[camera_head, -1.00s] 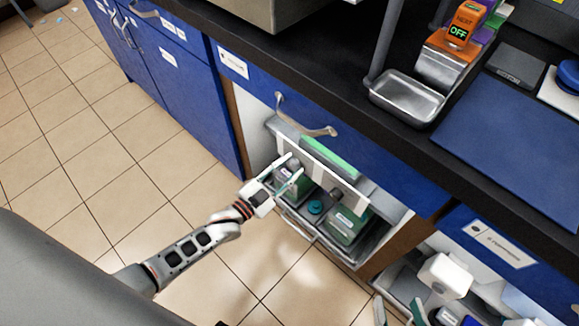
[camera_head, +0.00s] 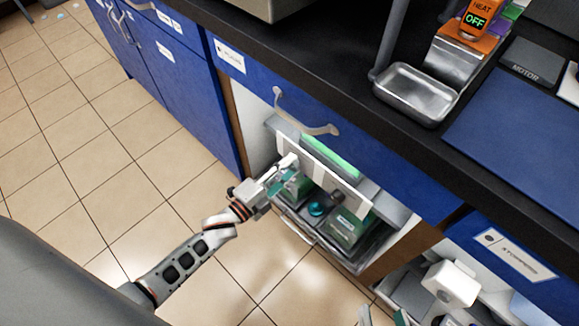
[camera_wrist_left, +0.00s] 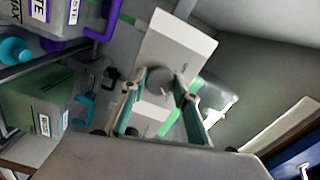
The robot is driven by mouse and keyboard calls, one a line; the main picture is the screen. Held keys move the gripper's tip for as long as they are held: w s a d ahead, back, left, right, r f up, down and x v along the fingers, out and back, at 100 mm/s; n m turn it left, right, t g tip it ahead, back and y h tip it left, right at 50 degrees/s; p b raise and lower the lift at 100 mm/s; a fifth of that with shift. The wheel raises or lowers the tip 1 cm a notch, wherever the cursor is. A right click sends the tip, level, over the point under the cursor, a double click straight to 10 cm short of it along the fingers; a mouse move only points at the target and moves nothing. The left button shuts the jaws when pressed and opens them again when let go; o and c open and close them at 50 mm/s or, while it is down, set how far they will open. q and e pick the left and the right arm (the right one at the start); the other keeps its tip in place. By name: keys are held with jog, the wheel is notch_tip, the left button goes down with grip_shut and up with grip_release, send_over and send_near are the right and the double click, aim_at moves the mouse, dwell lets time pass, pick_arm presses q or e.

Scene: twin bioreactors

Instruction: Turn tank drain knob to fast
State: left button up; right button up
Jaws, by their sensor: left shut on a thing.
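The tank drain knob (camera_wrist_left: 159,81) is a round grey knob on a white panel (camera_wrist_left: 176,42) in the left wrist view. My left gripper (camera_wrist_left: 160,86) has one finger on each side of it and is shut on it. In the head view my left gripper (camera_head: 284,174) reaches into the open lower cabinet, at the left part of the white panel (camera_head: 318,166). Any marking for the fast setting is too small to read or hidden. Fingertips of my right gripper (camera_head: 383,317) show apart at the bottom edge of the head view, with nothing visible between them.
Green-tinted tanks (camera_head: 347,227) and a teal cap (camera_head: 317,208) sit below the panel. A blue drawer front with a curved handle (camera_head: 305,124) is just above. The black counter holds a metal tray (camera_head: 414,92).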

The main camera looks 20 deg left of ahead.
pick_arm(q)
jog(key=shift+m, duration=0.4)
jog(key=o, duration=1.1)
jog(key=v, duration=1.2)
